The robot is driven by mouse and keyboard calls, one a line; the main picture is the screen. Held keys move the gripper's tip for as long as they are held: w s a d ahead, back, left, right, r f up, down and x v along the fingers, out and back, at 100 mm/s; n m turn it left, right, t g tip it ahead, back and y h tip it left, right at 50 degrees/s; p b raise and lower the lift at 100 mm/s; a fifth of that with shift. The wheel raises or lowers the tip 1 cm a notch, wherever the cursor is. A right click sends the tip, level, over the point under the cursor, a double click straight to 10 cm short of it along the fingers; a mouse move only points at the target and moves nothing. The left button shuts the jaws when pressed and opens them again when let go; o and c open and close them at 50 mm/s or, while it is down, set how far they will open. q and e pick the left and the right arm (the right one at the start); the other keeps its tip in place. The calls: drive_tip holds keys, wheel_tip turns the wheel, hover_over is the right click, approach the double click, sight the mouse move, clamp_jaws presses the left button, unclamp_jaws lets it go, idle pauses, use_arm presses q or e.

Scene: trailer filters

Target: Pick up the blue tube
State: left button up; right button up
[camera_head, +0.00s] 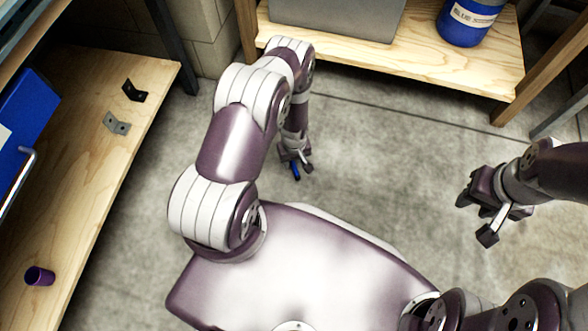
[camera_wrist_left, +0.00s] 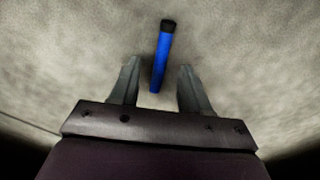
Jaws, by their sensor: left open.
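The blue tube (camera_wrist_left: 161,58) has a black cap at its far end and lies on the concrete floor. In the left wrist view its near end reaches between my left fingers, with a gap on both sides. In the head view a small part of the tube (camera_head: 295,170) shows at my left gripper (camera_head: 294,162). My left gripper is open, and in the wrist view (camera_wrist_left: 158,82) its two fingers stand apart, pointing at the floor. My right gripper (camera_head: 473,218) is at the right over the floor, its fingers apart with nothing visible between them.
A wooden shelf (camera_head: 95,165) at the left holds a purple cup (camera_head: 39,276), two brackets (camera_head: 117,123) and a blue box (camera_head: 25,120). A wooden shelf (camera_head: 430,62) at the back holds a grey bin (camera_head: 335,15) and a blue container (camera_head: 467,22). The floor between is clear.

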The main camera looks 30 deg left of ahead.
sight(294, 166)
use_arm(q)
wheel_tip(294, 166, down, 2)
drive_tip(key=shift+f, duration=0.25)
drive_tip(key=shift+r, duration=0.2)
clamp_jaws()
